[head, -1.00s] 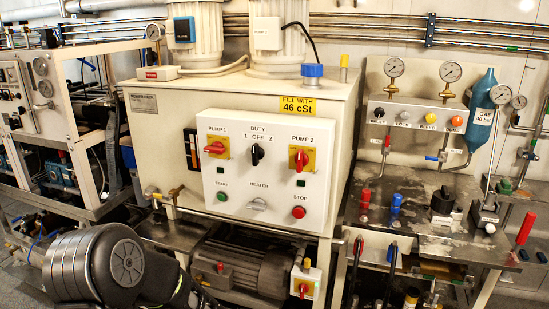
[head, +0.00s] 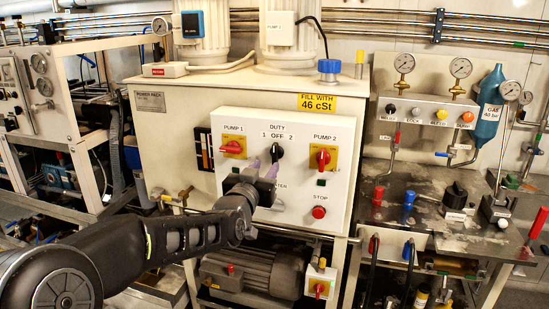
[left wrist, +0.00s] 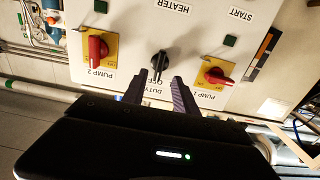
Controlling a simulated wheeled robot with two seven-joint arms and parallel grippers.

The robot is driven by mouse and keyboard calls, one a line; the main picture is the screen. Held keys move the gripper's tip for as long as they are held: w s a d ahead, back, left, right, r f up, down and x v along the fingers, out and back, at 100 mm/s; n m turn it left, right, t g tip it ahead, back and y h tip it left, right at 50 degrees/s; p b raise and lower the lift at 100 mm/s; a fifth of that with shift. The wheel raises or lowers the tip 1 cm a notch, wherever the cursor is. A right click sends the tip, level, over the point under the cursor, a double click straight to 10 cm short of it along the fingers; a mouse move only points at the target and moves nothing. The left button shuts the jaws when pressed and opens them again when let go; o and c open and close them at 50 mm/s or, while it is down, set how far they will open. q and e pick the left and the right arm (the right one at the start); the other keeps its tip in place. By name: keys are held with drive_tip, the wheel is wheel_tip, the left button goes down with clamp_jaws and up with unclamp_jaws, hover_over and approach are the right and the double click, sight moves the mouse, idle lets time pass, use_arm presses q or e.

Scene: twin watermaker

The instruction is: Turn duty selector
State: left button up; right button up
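The duty selector (head: 277,152) is a black knob below the label DUTY 1 OFF 2 on the white control panel (head: 338,199). Its handle looks roughly upright, toward OFF. In the left wrist view, which is upside down, the selector (left wrist: 159,62) shows in front of the fingertips. My left gripper (head: 262,168) is in front of the panel, just below and left of the selector. In the left wrist view my left gripper (left wrist: 156,82) is open, with its fingers apart and pointing at the selector. I cannot tell whether they touch it. My right gripper is not in view.
Red-handled switches for pump 1 (head: 233,147) and pump 2 (head: 322,157) flank the selector on yellow plates. The red stop button (head: 319,212) is below right. My left forearm hides the start button area. A motor (head: 250,272) lies under the panel.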

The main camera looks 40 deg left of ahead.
sight(274, 156)
use_arm(q)
drive_tip(key=p+x, duration=0.1)
drive_tip(key=x, duration=0.6)
drive_tip(key=shift+w+a+p, duration=0.1)
drive_tip(key=shift+w+p, duration=0.15)
drive_tip(key=shift+p, duration=0.15)
drive_tip(key=shift+c, duration=0.3)
clamp_jaws()
